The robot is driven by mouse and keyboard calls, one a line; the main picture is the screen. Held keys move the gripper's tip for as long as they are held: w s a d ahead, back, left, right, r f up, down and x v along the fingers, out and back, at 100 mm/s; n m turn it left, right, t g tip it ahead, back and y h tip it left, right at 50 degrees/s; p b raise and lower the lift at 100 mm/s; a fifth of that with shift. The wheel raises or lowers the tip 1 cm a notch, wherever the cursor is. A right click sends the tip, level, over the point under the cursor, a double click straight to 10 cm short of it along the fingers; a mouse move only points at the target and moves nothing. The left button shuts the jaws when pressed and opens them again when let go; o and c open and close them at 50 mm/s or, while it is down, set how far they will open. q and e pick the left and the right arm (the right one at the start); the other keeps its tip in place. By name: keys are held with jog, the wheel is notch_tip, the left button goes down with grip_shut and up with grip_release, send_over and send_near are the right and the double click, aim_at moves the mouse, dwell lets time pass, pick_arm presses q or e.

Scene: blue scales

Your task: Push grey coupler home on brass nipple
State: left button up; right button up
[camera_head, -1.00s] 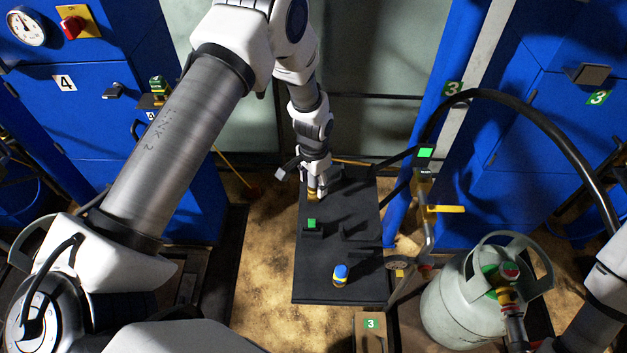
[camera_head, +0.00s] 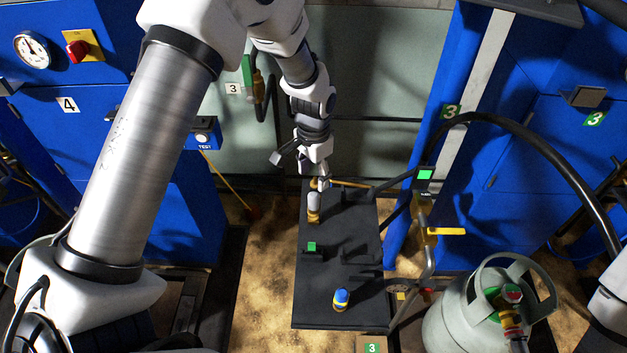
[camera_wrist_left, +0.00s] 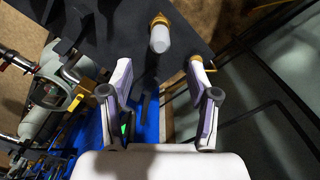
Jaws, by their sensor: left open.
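The grey coupler (camera_head: 314,201) stands upright on the brass nipple (camera_head: 313,217) on the dark bench top (camera_head: 310,285). In the left wrist view the coupler (camera_wrist_left: 160,39) shows as a pale cylinder with a brass ring (camera_wrist_left: 160,19) at its far end. Coupler and brass touch; I cannot tell how deep the coupler sits. My left gripper (camera_head: 319,182) is behind the coupler, clear of it. In the left wrist view the fingers (camera_wrist_left: 160,77) are apart and empty, with the coupler beyond their tips. My right gripper is out of view.
A small blue-capped bottle (camera_head: 341,299) and a green-marked block (camera_head: 312,247) stand on the bench. A grey gas cylinder (camera_head: 455,325), a yellow-handled valve (camera_head: 445,231) and a black hose (camera_head: 540,145) are to the right. Blue cabinets flank both sides.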

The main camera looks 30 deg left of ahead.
aim_at(314, 195)
pick_arm(q)
jog(key=c, duration=0.9)
jog(key=shift+m, duration=0.6)
grip_shut()
jog(key=m, duration=0.9)
jog(key=shift+w, duration=0.1)
jog(key=m, duration=0.3)
jog(key=m+p, duration=0.1)
jog(key=m, duration=0.1)
jog(key=shift+r, duration=0.25)
jog(key=shift+r+m, duration=0.2)
jog(key=shift+m, duration=0.1)
notch_tip(314, 195, down, 6)
jog(key=b, duration=0.5)
jog(key=shift+f+b, duration=0.25)
jog(key=shift+b, duration=0.1)
jog(key=shift+r, duration=0.15)
